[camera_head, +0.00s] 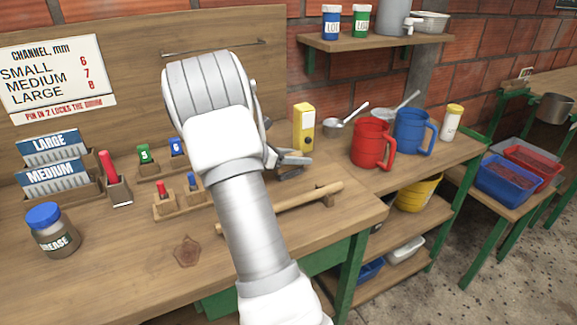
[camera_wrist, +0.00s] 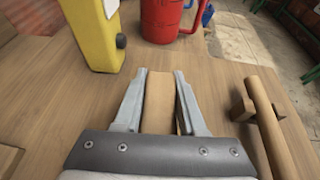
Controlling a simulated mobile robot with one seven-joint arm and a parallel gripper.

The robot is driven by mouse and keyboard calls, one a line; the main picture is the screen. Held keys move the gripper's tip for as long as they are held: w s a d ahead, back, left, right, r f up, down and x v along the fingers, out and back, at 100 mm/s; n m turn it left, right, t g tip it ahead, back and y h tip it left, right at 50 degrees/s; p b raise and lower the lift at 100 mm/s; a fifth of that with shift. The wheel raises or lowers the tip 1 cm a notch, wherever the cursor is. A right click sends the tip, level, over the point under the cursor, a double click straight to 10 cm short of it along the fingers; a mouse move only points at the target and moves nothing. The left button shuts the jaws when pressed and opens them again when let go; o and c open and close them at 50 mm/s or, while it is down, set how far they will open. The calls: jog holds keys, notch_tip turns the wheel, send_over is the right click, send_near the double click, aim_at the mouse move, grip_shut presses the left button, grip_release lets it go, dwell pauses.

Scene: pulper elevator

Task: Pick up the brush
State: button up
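My gripper (camera_wrist: 161,74) is low over the wooden workbench, pointing toward the red mug, with its two grey fingers apart. A flat tan wooden strip (camera_wrist: 160,103) lies between the fingers in the wrist view and nearly fills the gap. It may be the brush's handle; no bristles show. I cannot tell whether the fingers press on it. In the head view my gripper (camera_head: 300,160) is seen from behind, and my arm hides the bench around it. I cannot make out a brush there.
A yellow box (camera_head: 304,127) stands just left of my fingers in the wrist view. Red (camera_head: 371,143) and blue (camera_head: 411,132) mugs stand beyond. A wooden rod (camera_head: 290,208) on a support runs along the near edge to the right. Small racks and a grease jar (camera_head: 52,230) stand left.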

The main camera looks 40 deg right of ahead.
grip_shut()
jog(key=shift+r, duration=0.1)
jog(key=shift+r, duration=0.5)
jog(key=r, duration=0.1)
jog(key=r+p, duration=0.1)
jog(key=r, duration=0.1)
jog(key=shift+s+a+r+p, duration=0.15)
jog(key=shift+s+r+p, duration=0.1)
jog(key=shift+r+p, duration=0.1)
jog(key=s+a+r+p, duration=0.2)
jog(key=s+a+r, duration=0.2)
jog(key=s, duration=0.6)
jog(key=shift+r, duration=1.1)
jog(key=shift+s+a, duration=0.1)
